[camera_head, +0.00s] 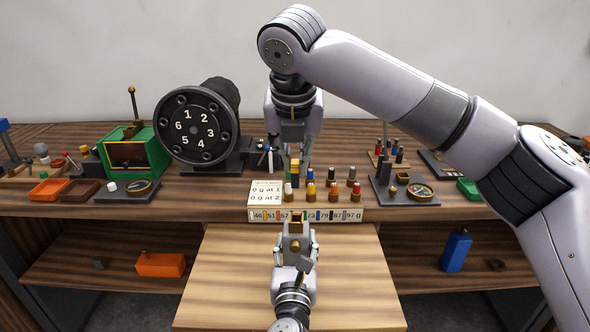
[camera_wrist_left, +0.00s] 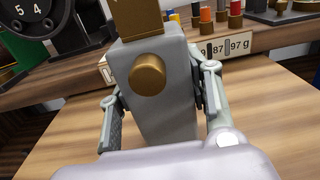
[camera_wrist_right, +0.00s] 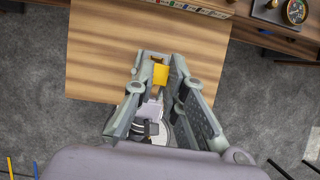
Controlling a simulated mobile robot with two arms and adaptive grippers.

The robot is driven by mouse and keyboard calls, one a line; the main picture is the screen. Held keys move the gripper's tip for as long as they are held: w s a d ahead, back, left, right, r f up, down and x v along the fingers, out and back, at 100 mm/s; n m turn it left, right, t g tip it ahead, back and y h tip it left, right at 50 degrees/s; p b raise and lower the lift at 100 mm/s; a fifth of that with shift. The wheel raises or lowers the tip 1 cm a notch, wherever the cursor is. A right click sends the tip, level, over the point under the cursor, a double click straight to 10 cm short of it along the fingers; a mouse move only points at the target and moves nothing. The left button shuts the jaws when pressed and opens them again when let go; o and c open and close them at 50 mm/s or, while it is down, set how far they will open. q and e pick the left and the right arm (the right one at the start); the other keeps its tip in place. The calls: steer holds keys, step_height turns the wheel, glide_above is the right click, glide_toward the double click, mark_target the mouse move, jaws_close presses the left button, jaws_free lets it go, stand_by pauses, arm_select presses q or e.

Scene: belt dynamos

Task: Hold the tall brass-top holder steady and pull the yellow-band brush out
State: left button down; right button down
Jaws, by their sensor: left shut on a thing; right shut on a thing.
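The tall holder (camera_head: 295,243) is a grey upright block with a brass top; it stands at the front middle of the head view. In the left wrist view the holder (camera_wrist_left: 160,95) shows a round brass knob on its face. My left gripper (camera_head: 295,250) is shut on its sides. My right gripper (camera_head: 295,155) points down above the holder, shut on the yellow-band brush (camera_head: 295,168). The yellow band (camera_wrist_right: 160,74) also shows between the fingers in the right wrist view. In the head view the brush appears above the holder, with a gap between them.
Behind the holder, a white label board (camera_head: 265,197) and several colour-banded pegs stand on the bench. A black numbered dial (camera_head: 195,125) and a green box (camera_head: 130,150) are at left. A gauge stand (camera_head: 420,192) is at right. The pale wooden board (camera_head: 220,280) is mostly clear.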

mark_target(295, 163)
arm_select(q)
steer(key=shift+f, duration=0.4)
arm_select(e)
steer(key=shift+r, duration=2.25)
arm_select(q)
steer(key=c, duration=1.2)
jaws_free()
steer(key=shift+o, duration=1.3)
steer(key=shift+w+r, duration=0.1)
steer(key=shift+w, duration=0.05)
arm_select(e)
steer(key=shift+w+f, duration=0.15)
arm_select(q)
steer(key=shift+o, duration=1)
steer(key=shift+r, duration=0.15)
